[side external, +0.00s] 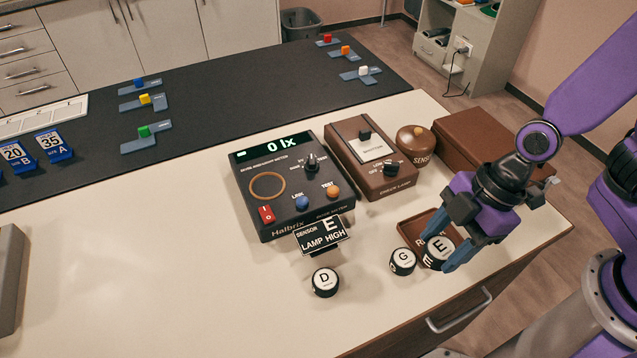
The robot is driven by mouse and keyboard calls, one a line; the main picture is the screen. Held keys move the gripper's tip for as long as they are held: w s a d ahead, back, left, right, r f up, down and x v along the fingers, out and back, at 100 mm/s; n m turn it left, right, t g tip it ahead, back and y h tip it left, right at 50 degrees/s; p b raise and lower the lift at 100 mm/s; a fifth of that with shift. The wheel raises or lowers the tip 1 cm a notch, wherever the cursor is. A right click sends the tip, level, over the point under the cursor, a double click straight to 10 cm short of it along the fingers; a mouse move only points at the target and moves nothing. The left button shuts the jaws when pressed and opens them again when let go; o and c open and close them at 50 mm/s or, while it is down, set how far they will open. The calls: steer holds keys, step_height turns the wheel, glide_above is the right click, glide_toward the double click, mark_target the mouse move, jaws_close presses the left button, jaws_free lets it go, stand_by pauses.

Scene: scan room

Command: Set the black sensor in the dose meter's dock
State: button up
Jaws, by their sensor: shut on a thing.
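The dose meter (292,220) is a black box with a green display reading 0 lx. The copper-coloured ring on its top, seemingly the dock (267,186), is empty. My gripper (446,243) is shut on the black sensor E (438,251), which has a white top. The sensor is at the front edge of a brown tray (414,226); I cannot tell whether it is lifted. Sensor G (402,262) and sensor D (325,282), also black with white tops, stand on the table to its left. A card (323,235) before the meter reads "SENSOR E LAMP HIGH".
A brown check lamp box (375,160) stands right of the meter, with a round brown sensor pot (416,145) and a brown case (483,142) beyond. Coloured blocks (145,99) sit on the dark back counter.

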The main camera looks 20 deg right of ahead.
steer(key=w+a+r, duration=0.2)
steer(key=w+a, duration=0.1)
steer(key=w, duration=0.4)
steer(key=w+a+r+m, duration=0.1)
steer(key=w+a, duration=0.2)
steer(key=w, duration=0.4)
steer(key=w+a+r, duration=0.2)
steer(key=w+a, duration=0.1)
steer(key=w, duration=0.4)
steer(key=shift+t, duration=0.3)
steer(key=w+a+f, duration=0.2)
steer(key=w+f, duration=0.1)
steer(key=w+a+f, duration=0.3)
steer(key=w, duration=0.1)
steer(key=w+a+f, duration=0.3)
steer(key=w, duration=0.1)
steer(key=shift+w+a+f, duration=0.15)
steer(key=shift+f, duration=0.05)
steer(key=shift+w+a+f, duration=0.1)
steer(key=shift+f, duration=0.1)
steer(key=shift+w+f, duration=0.1)
steer(key=shift+f, duration=1.5)
steer(key=shift+f, duration=0.15)
steer(key=o, duration=1.1)
